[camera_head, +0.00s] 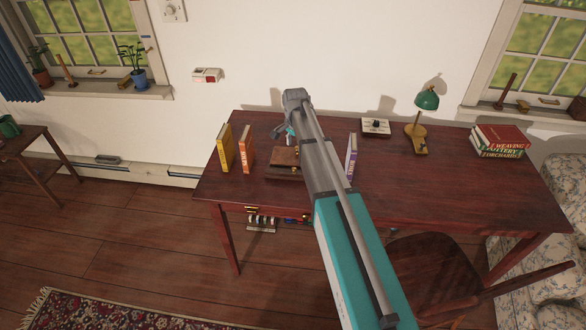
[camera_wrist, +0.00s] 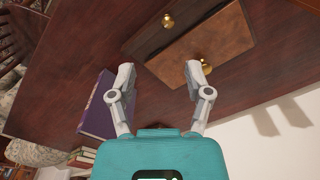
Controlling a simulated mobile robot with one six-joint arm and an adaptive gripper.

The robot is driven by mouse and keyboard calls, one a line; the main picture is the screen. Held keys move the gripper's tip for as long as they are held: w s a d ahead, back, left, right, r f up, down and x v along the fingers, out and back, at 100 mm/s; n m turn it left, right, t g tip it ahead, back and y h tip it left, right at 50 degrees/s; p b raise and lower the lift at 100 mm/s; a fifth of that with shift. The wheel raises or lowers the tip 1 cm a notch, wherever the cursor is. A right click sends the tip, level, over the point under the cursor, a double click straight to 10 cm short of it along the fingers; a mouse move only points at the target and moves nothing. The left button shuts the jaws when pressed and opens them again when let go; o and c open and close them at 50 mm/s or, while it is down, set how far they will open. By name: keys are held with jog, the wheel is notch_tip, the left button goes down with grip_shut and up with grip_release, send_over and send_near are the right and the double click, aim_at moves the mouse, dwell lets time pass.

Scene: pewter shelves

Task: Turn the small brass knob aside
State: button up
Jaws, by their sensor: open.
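A wooden box (camera_head: 284,158) with a lighter brown panel sits on the dark red desk (camera_head: 450,200), partly hidden by my arm in the head view. In the wrist view its brown panel (camera_wrist: 205,45) lies ahead of my gripper (camera_wrist: 160,72). One small brass knob (camera_wrist: 168,20) is on the darker wood beyond the panel. Another brass knob (camera_wrist: 204,65) is at the panel's near edge, close to my right fingertip; I cannot tell whether they touch. My gripper is open, with nothing between its fingers.
A purple book (camera_wrist: 97,108) stands left of my gripper in the wrist view. Yellow (camera_head: 225,147) and orange (camera_head: 247,150) books stand left of the box. A green lamp (camera_head: 427,101), a white switch box (camera_head: 376,126) and stacked books (camera_head: 500,142) are at the right. The wall is close behind.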

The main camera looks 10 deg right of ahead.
aim_at(294, 168)
jog(key=shift+w+m, duration=0.4)
jog(key=shift+w, duration=0.45)
jog(key=shift+f, duration=0.1)
notch_tip(294, 168, down, 14)
jog(key=b, duration=1.3)
jog(key=shift+r+b, duration=0.25)
jog(key=shift+b, duration=0.15)
grip_shut()
